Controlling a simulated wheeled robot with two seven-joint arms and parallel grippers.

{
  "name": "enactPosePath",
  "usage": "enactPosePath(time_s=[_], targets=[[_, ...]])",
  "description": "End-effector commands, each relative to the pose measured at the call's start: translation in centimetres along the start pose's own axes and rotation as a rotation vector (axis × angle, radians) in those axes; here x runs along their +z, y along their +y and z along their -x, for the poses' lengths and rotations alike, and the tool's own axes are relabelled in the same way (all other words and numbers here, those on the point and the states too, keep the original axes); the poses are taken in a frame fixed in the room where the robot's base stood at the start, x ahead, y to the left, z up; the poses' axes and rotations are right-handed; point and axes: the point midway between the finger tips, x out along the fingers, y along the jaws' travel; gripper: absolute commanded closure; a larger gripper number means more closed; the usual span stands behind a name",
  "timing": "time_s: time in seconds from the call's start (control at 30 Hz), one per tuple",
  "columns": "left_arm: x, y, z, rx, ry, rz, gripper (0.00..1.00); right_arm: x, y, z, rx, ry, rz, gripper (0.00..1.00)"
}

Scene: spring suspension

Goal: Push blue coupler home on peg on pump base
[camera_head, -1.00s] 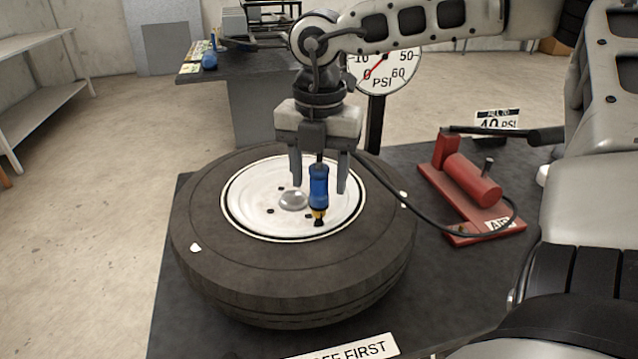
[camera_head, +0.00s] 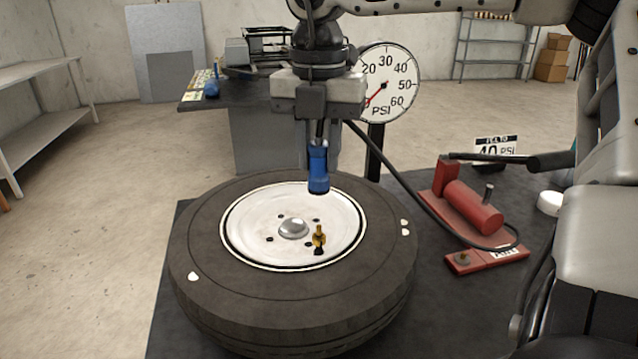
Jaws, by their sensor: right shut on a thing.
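The blue coupler (camera_head: 318,172) hangs upright from my right gripper (camera_head: 321,150), which is shut on it. It is held in the air above the wheel, clear of the brass valve stem (camera_head: 319,237). A black hose runs from the coupler's top towards the pump. The red pump base (camera_head: 486,261) lies on the dark mat at the right, with a small peg (camera_head: 463,257) at its near left end. The peg is bare, and the coupler is well apart from it, up and to the left. My left gripper is not in view.
The tyre (camera_head: 290,300) with its white rim lies flat on the dark mat. Behind are a PSI gauge (camera_head: 388,84) and a 40 PSI sign (camera_head: 496,148). The black hose (camera_head: 405,195) crosses between wheel and pump.

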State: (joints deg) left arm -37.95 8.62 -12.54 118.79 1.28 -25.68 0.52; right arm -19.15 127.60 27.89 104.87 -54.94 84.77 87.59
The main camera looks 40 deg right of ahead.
Motion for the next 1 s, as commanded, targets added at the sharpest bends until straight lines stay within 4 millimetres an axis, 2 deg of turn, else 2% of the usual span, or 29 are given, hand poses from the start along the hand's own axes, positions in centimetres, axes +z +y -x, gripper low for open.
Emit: enactPosePath(time_s=[0.2, 0.47, 0.83, 1.0], targets=[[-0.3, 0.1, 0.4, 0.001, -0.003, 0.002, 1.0, 0.0, 0.0, 2.7, -0.001, -0.002, 0.0, 1.0], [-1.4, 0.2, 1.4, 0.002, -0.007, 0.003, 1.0, 0.0, 0.0, 4.9, 0.0, -0.002, 0.0, 1.0], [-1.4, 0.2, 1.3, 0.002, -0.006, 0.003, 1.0, 0.1, 0.0, 4.9, 0.0, 0.0, 0.001, 1.0], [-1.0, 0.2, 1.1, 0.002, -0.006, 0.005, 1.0, 1.4, -1.2, 4.8, 0.003, -0.001, 0.049, 1.0]])
